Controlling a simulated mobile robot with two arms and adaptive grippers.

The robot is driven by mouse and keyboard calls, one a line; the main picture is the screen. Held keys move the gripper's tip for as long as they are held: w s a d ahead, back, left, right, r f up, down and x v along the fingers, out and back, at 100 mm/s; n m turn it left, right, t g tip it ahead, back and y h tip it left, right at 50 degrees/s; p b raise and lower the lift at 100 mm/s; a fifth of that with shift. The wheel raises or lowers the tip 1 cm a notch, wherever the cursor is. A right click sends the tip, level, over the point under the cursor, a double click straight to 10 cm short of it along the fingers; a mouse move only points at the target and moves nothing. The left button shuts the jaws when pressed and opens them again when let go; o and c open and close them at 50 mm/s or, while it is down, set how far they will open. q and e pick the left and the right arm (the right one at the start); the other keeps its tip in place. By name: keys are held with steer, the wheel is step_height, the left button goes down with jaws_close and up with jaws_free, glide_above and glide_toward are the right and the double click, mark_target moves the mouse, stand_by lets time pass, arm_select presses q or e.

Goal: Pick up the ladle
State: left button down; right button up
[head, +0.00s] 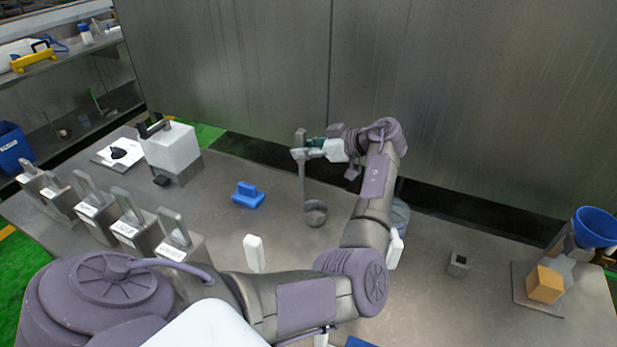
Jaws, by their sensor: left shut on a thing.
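The grey metal ladle (302,185) stands upright near the back middle of the steel table, with its round bowl (316,212) at the lower end. My left gripper (305,152) is shut on the upper part of its handle, and the handle's top end shows above the fingers. I cannot tell whether the bowl touches the table or hangs just over it. My left arm reaches across the front of the table to it. My right gripper is not in view.
A blue block-shaped tool (248,195) lies left of the ladle. Several grey containers with upright handles (130,228) line the table's left side. A white machine (171,150) stands back left. A blue funnel (594,228) stands far right. A metal wall (450,100) rises behind.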

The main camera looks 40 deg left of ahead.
mark_target(304, 131)
arm_select(q)
steer(key=shift+r, duration=0.1)
step_height(304, 131, up, 9)
steer(key=b, duration=0.3)
steer(key=shift+r, duration=0.55)
